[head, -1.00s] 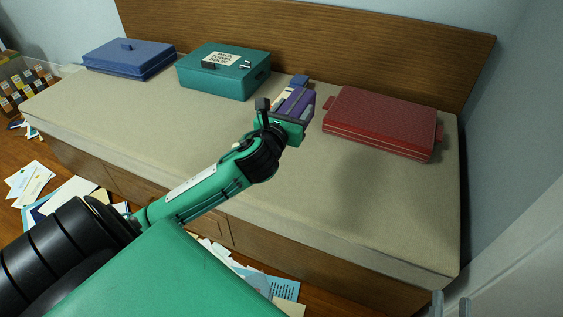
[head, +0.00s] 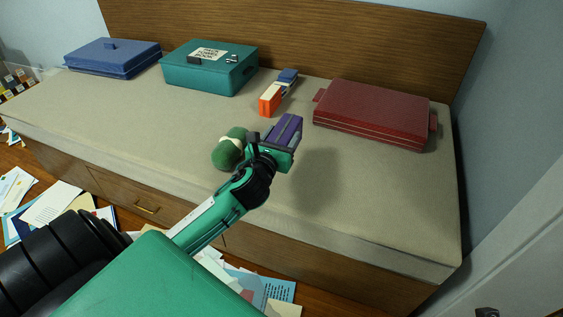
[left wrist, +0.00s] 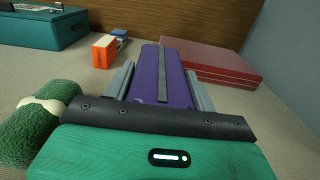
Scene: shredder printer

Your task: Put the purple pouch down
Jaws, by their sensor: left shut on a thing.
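The purple pouch (head: 286,128) is a flat purple block with a dark strip along its top. In the left wrist view the pouch (left wrist: 163,75) lies between the two grey fingers. My left gripper (head: 283,135) is shut on it, over the beige bed top (head: 375,192). A shadow falls on the bed to the right of the gripper, and I cannot tell the exact height of the pouch above the surface. My right gripper does not show clearly in the head view.
A red case (head: 370,112) lies right of the pouch. Orange-white and blue small boxes (head: 270,100) stand behind it. A green roll (head: 229,150) lies just left of the gripper. A teal box (head: 210,70) and blue case (head: 113,56) are farther left. The front right of the bed is clear.

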